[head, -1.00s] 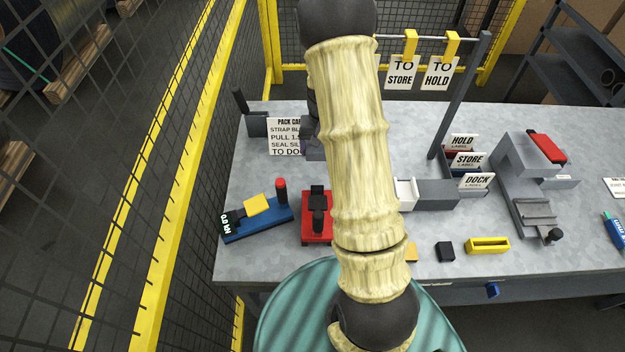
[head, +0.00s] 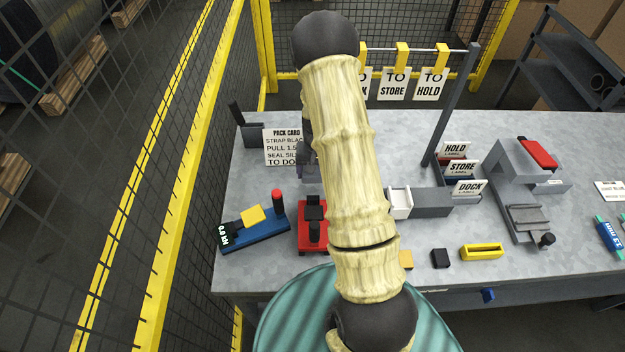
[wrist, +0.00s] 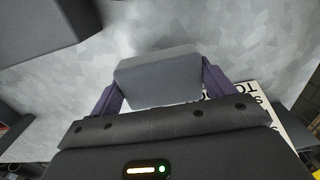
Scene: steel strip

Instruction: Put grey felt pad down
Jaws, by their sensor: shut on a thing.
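In the wrist view the grey felt pad (wrist: 158,79) is a flat grey block between the two dark fingers of my gripper (wrist: 163,86). My gripper is shut on it. The pale metal bench top (wrist: 230,45) shows beyond the pad; I cannot tell whether the pad touches it. In the head view my arm hides the gripper and the pad. Part of a printed card shows behind the right finger in the wrist view.
The pack card (head: 284,147) stands at the back left. A blue tool (head: 262,229) and a red tool (head: 311,236) lie left of my arm. Label bins (head: 457,187), a grey press (head: 527,190) and a yellow holder (head: 482,252) are to the right. Bare bench (head: 400,135) lies behind the bins.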

